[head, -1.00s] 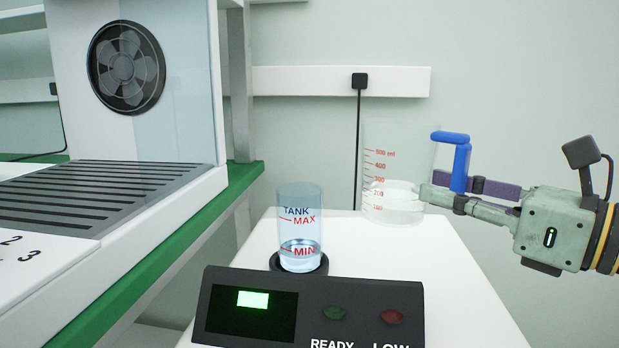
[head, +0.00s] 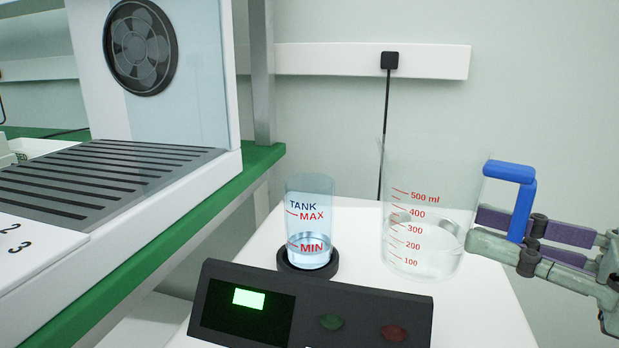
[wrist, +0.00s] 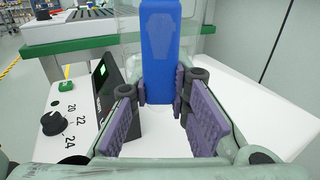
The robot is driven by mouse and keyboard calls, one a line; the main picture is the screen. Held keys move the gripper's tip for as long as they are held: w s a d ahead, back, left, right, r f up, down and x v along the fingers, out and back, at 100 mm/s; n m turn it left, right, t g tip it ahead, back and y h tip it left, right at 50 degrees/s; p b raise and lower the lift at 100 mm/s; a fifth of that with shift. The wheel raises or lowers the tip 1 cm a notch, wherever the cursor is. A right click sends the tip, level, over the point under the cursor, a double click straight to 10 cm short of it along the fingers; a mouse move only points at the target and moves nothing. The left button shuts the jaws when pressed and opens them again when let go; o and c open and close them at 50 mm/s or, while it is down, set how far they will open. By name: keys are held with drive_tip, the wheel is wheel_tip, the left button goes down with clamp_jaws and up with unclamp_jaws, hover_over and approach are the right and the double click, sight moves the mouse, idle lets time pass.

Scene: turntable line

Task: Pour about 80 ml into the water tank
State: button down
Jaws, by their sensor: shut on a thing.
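The water tank (head: 310,222) is a clear cylinder marked TANK, MAX and MIN, standing upright in a black ring on the white stand. Its water line lies a little above the MIN mark. The clear measuring jug (head: 428,215) has red marks from 100 to 500 ml and some water in it. It is to the right of the tank, apart from it and tilted slightly. My gripper (head: 510,232) is shut on the jug's blue handle (head: 523,195), on the jug's right side. In the wrist view the blue handle (wrist: 160,50) stands between the purple finger pads.
A black control panel (head: 310,310) with a lit green display and a green and a red lamp is in front of the tank. A machine with a slatted grey deck (head: 100,180) and green edge is at left.

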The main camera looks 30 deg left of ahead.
sight(465, 170)
drive_tip(key=a+r+h+p, duration=0.1)
drive_tip(key=r+h+p, duration=0.1)
drive_tip(key=p, duration=0.4)
drive_tip(key=a+r+g+h+p, duration=0.1)
drive_tip(key=a+r+h+p, duration=0.1)
drive_tip(key=p, duration=0.3)
drive_tip(key=w+a+r+h+p, duration=0.1)
drive_tip(key=h+p, duration=0.2)
drive_tip(key=p, duration=0.3)
drive_tip(key=shift+a+r+g+p, duration=0.15)
drive_tip(key=shift+r+g+p, duration=0.15)
drive_tip(key=shift+r+p, duration=0.1)
drive_tip(key=r+h+p, duration=0.1)
drive_tip(key=p, duration=0.2)
drive_tip(key=a+r+h+p, duration=0.1)
drive_tip(key=p, duration=0.2)
drive_tip(key=r+h+p, duration=0.1)
drive_tip(key=p, duration=0.2)
drive_tip(key=shift+w+a+r+g+p, duration=0.15)
drive_tip(key=shift+a+r+g+p, duration=0.1)
drive_tip(key=shift+a+g+p, duration=0.1)
drive_tip(key=shift+h, duration=0.3)
drive_tip(key=shift+w+a+r+g+h+p, duration=0.2)
drive_tip(key=shift+a+r+h+p, duration=0.45)
drive_tip(key=shift+r+h+p, duration=0.3)
drive_tip(key=shift+w+a+r+g+h+p, duration=0.1)
drive_tip(key=shift+a+r+g+h+p, duration=0.05)
drive_tip(key=shift+a+r+h+p, duration=0.7)
idle(1.1)
